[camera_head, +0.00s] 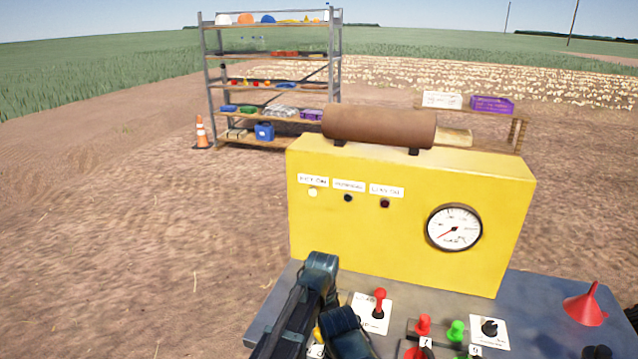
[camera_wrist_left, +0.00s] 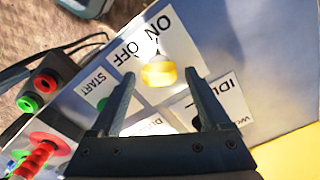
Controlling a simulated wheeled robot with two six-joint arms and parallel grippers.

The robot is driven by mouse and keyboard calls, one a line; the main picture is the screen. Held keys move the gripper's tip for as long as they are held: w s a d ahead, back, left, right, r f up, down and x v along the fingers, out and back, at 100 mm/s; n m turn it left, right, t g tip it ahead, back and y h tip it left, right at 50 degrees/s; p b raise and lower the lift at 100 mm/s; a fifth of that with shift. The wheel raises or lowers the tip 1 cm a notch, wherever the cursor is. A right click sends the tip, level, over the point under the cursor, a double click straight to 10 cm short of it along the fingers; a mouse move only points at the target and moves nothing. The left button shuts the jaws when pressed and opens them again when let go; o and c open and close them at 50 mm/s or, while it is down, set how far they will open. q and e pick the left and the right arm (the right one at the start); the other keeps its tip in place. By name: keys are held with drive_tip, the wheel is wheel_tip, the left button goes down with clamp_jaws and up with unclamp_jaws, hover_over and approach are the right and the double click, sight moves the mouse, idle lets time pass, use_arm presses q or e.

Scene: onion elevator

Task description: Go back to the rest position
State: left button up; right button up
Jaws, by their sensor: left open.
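My left gripper (camera_head: 322,330) reaches over the left front of the grey control panel (camera_head: 262,328) in the head view, partly covering it. In the left wrist view the left gripper (camera_wrist_left: 160,80) has its two fingers apart with nothing held. A yellow knob (camera_wrist_left: 158,75) on an ON/OFF label shows between the fingertips; whether they touch it I cannot tell. Only a bit of yellow shows beside the gripper in the head view. A red-handled lever (camera_head: 379,300) stands just right of the gripper. I cannot make out my right gripper.
The yellow cabinet (camera_head: 400,220) with a pressure gauge (camera_head: 454,228) rises behind the panel. Red (camera_head: 423,325) and green (camera_head: 456,331) buttons and a red funnel (camera_head: 586,304) are to the right. A shelf rack (camera_head: 270,86) and traffic cone (camera_head: 201,133) stand far back. Bare soil lies left.

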use_arm(q)
drive_tip(key=shift+f+n+p, duration=0.15)
drive_tip(key=shift+n+p, duration=0.25)
drive_tip(key=n, duration=0.4)
drive_tip(key=shift+w+a, duration=0.1)
drive_tip(key=shift+a, duration=0.05)
drive_tip(key=shift+n, duration=1.7)
drive_tip(key=shift+a, duration=0.1)
